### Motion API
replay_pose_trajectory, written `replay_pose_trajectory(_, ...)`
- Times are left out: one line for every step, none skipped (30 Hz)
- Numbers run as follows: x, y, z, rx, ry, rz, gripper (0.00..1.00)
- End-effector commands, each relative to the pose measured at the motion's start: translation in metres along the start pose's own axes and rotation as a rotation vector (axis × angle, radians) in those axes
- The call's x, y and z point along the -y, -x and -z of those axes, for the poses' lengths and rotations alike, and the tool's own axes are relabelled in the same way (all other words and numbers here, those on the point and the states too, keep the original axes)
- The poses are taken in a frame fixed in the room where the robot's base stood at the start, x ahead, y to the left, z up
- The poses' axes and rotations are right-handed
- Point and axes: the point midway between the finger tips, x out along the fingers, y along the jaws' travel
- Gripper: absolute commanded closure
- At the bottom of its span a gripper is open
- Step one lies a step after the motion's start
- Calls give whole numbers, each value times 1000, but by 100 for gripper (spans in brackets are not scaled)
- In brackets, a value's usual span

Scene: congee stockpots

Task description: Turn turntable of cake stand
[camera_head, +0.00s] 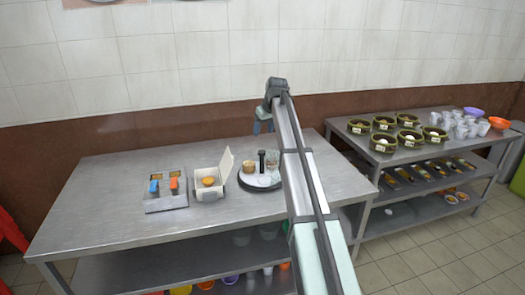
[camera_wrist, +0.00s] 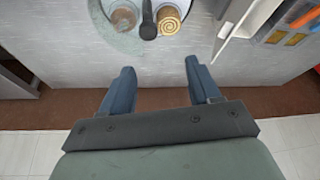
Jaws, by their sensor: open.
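The cake stand's round turntable (camera_head: 262,187) is a dark-rimmed disc with a pale top on the left steel table. A black upright handle (camera_head: 262,161), a tan round item (camera_head: 249,166) and a clear glass stand on it. In the wrist view the turntable (camera_wrist: 130,43) is at the top edge and partly cut off. The black handle (camera_wrist: 148,22) and a swirl-topped item (camera_wrist: 169,19) show on it. My gripper (camera_head: 263,124) is above the back of the table, near the wall. In the wrist view its two fingers (camera_wrist: 160,78) are apart and empty, clear of the turntable.
An open white box (camera_head: 212,178) and a metal tray with orange and blue pieces (camera_head: 166,190) stand left of the turntable. The left part of the table (camera_head: 95,205) is clear. A second table (camera_head: 398,158) at right carries several dark bowls and cups.

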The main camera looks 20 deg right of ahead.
Motion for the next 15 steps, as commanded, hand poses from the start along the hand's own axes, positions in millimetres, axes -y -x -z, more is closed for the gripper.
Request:
replay_pose_trajectory(-8, 5, -5, 1, -11, -8, 38)
replay_pose_trajectory(-12, 6, -6, 2, -16, -12, 38)
replay_pose_trajectory(-15, 8, -8, 2, -21, -16, 38)
replay_pose_trajectory(-17, 8, -9, 3, -23, -18, 38)
replay_pose_trajectory(-18, 7, -10, 4, -24, -19, 38)
replay_pose_trajectory(-19, 5, -10, 4, -25, -20, 38)
replay_pose_trajectory(-19, 3, -10, 5, -25, -20, 38)
replay_pose_trajectory(-19, 0, -10, 5, -25, -19, 38)
replay_pose_trajectory(-19, -5, -10, 6, -25, -19, 38)
replay_pose_trajectory(-19, -8, -10, 5, -25, -19, 38)
replay_pose_trajectory(-19, -13, -10, 5, -24, -19, 38)
replay_pose_trajectory(-18, -19, -10, 5, -24, -19, 38)
replay_pose_trajectory(-19, -24, -10, 5, -24, -19, 38)
replay_pose_trajectory(-19, -30, -10, 6, -24, -18, 38)
replay_pose_trajectory(-19, -37, -10, 6, -24, -18, 38)
